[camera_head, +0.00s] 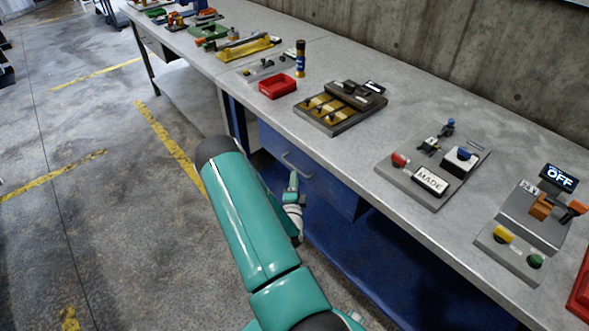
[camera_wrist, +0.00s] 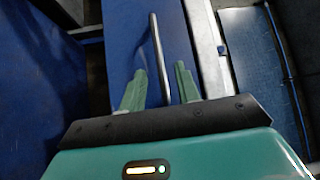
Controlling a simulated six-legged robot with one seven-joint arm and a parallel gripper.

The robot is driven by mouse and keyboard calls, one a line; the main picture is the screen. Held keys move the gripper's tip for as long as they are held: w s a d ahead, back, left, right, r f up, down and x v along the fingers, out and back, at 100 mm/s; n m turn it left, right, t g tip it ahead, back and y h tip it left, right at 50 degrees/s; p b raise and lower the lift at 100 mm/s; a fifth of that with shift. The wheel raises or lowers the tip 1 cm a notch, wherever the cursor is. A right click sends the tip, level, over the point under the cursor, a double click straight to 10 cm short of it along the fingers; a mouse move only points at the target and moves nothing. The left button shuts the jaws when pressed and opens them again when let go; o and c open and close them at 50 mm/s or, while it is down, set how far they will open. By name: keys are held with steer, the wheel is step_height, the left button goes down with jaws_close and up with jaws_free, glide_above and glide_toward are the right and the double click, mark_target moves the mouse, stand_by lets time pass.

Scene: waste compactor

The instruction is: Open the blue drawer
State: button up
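The blue drawer (camera_head: 330,184) is under the grey worktable and looks closed. Its grey bar handle (camera_head: 297,166) is on the drawer front. In the wrist view the handle (camera_wrist: 157,50) runs lengthwise in front of the blue drawer face (camera_wrist: 120,35). My gripper (camera_wrist: 160,70) is open, with one green finger on each side of the handle bar. A gap shows between the bar and the fingers, so I see no firm grip. In the head view my gripper (camera_head: 293,184) is close to the handle, partly hidden by my arm.
The worktable (camera_head: 350,150) runs along a concrete wall. On it are a red tray (camera_head: 278,86), a yellow-handled tool (camera_head: 247,47), and several control panels, including one reading MADE (camera_head: 431,178) and one reading OFF (camera_head: 559,178). Concrete floor at the left is open.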

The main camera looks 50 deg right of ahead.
mark_target(295, 168)
steer(key=x, duration=0.6)
steer(key=shift+a, duration=0.1)
jaws_close()
